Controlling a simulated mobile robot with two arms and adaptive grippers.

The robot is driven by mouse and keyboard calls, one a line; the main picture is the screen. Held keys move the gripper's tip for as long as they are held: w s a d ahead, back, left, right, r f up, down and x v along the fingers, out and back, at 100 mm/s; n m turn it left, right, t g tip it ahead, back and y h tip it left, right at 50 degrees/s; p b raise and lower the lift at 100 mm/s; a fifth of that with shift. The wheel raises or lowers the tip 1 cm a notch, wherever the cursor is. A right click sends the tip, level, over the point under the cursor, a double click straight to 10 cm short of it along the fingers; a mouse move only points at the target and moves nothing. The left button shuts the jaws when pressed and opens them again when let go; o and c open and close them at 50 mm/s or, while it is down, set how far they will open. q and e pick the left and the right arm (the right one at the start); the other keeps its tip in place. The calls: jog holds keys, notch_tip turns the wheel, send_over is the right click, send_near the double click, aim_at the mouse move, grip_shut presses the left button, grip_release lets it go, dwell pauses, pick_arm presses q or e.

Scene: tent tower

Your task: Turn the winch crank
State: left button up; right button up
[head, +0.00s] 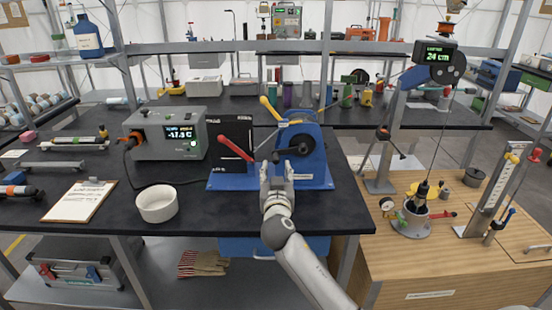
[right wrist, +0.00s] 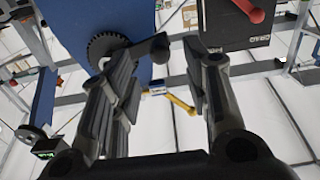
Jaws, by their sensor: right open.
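The blue winch (head: 314,150) stands on a blue base plate (head: 318,182) on the dark bench, in the middle of the head view. Its dark crank (head: 296,149) is on the front face, and its knob end (right wrist: 160,46) shows in the right wrist view beside a toothed gear (right wrist: 107,46). My right gripper (head: 277,172) is open and empty, just in front of and below the crank. In the right wrist view the crank knob appears between the spread fingers (right wrist: 158,62), toward their tips. I cannot tell whether they touch it. My left gripper is out of view.
A red lever (head: 236,149) and a yellow lever (head: 270,108) stick out close to the crank, by a black box (head: 229,130). A grey display unit (head: 160,150), a white bowl (head: 157,206) and a clipboard (head: 80,201) lie left. A wooden bench (head: 420,270) stands right.

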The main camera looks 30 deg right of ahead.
aim_at(276, 163)
jog(key=shift+p+x, duration=0.5)
jog(key=shift+x, duration=3.05)
grip_shut()
jog(key=shift+a, duration=0.1)
